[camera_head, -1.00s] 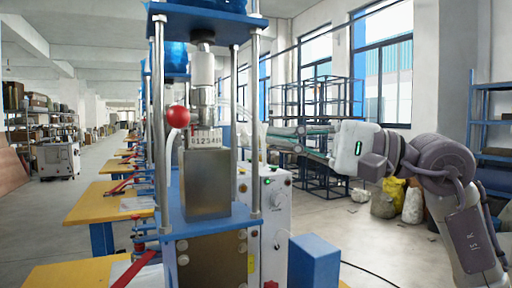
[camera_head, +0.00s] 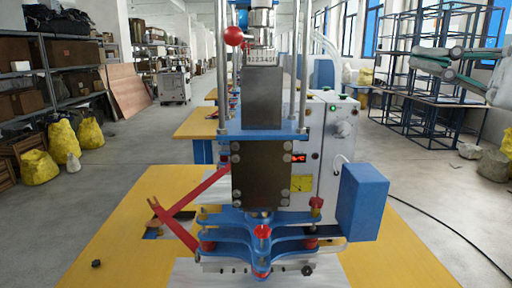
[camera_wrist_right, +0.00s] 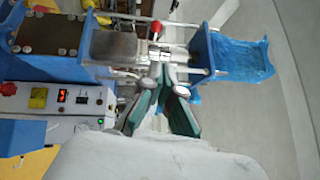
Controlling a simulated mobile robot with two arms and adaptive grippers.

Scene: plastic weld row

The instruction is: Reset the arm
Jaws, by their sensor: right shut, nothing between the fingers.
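My right gripper (camera_head: 418,57) is at the upper right of the head view, pointing left toward the welding machine. Its green-padded fingers are shut and hold nothing. In the right wrist view its fingers (camera_wrist_right: 166,78) point up the picture, toward the machine's metal block and rods. In the head view there is a gap between the fingertips and the machine (camera_head: 262,160), which stands centred with its blue plates, steel rods, metal block and red ball knob (camera_head: 234,36). My left gripper is not in view.
The machine stands on a yellow table (camera_head: 400,255) with a red lever (camera_head: 185,235) at its left and a blue box (camera_head: 362,202) at its right. A white control box (camera_head: 335,150) is behind. A blue frame rack (camera_head: 430,90) stands beyond my gripper. Shelves line the left.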

